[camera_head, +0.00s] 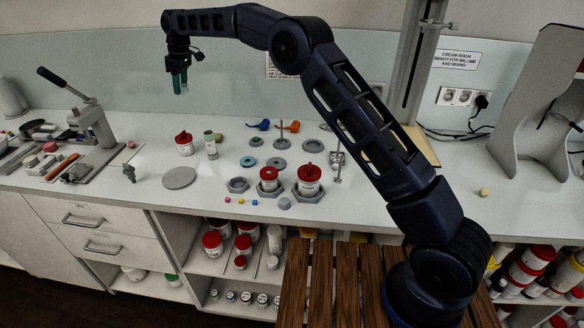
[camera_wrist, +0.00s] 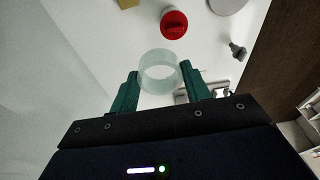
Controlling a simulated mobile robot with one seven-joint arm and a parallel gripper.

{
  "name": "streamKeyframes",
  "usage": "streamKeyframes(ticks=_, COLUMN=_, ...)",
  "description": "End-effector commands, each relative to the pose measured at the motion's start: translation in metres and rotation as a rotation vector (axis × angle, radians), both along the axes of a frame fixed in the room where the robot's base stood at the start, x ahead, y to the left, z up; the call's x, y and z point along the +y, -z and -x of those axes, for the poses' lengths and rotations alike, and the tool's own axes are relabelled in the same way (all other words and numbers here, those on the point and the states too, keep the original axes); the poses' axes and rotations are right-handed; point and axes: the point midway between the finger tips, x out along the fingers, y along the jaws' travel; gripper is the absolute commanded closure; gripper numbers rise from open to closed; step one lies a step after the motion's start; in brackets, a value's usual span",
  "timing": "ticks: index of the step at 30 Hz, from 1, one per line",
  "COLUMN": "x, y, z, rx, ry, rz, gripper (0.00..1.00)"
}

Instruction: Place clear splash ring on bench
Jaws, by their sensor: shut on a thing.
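The clear splash ring (camera_wrist: 158,84) shows in the wrist view as a pale, see-through short cylinder between the green fingertips. My gripper (camera_wrist: 160,70) is shut on it, with one finger at each side. In the head view my gripper (camera_head: 180,84) hangs high above the back left of the bench (camera_head: 340,214), fingers pointing down. The ring is too small and faint to make out there. The bench top (camera_wrist: 105,45) also shows below the ring in the wrist view, apart from it.
A red-lidded jar (camera_head: 184,145), a small green-topped bottle (camera_head: 211,146) and a grey disc (camera_head: 180,178) stand on the bench. A lever press (camera_head: 98,125) is at the left. Several jars and rings crowd the middle. The front right of the middle is clear.

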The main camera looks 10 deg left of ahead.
Motion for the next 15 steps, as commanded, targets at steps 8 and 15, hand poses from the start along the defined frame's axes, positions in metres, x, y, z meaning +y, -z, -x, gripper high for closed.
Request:
streamKeyframes(ticks=8, x=-0.087, y=-0.013, z=-0.024, rx=0.002, ry=0.001, rz=-0.006, gripper=0.74)
streamKeyframes(ticks=15, x=-0.165, y=-0.015, z=-0.029, rx=0.004, ry=0.004, rz=-0.008, gripper=0.74)
